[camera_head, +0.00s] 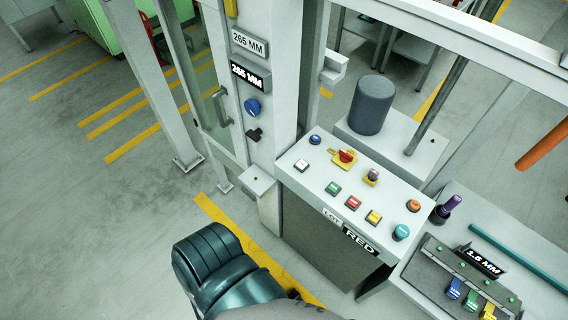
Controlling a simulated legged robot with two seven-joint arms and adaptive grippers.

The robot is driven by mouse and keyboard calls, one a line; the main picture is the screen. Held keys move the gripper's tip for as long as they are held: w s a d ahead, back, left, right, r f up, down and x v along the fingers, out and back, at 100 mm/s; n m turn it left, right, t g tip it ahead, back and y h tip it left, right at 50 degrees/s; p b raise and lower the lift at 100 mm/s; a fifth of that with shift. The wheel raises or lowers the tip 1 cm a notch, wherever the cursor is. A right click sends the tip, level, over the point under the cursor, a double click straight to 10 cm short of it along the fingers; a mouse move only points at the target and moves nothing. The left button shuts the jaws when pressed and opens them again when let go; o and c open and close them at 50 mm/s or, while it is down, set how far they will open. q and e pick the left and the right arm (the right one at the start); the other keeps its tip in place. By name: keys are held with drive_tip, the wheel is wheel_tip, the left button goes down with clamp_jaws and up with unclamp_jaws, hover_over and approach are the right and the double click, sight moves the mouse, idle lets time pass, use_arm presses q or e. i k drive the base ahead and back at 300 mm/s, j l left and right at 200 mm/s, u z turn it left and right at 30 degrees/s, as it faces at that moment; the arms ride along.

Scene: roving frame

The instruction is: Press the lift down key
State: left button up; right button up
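No key label that I can read says lift down. A grey control panel (318,178) carries several coloured buttons: a green one (333,188), a red one (353,202), a yellow one (374,217) and a teal one (401,232). At the lower right, a dark key box (428,287) has a blue key (454,288), another blue-green key (470,300) and a yellow key (488,311), with lettering too small to read. Neither gripper can be made out. A dark teal, rounded ribbed part shows at the bottom, apart from the panel and keys.
The panel also has a red mushroom button (346,156) on yellow and an orange button (413,205). A dark grey cylinder (371,105) stands behind it. A white post (273,75) with a blue knob rises at the left. A purple-topped knob (447,208) stands near the key box.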

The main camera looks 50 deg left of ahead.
sight(301, 164)
drive_tip(key=u, duration=1.45)
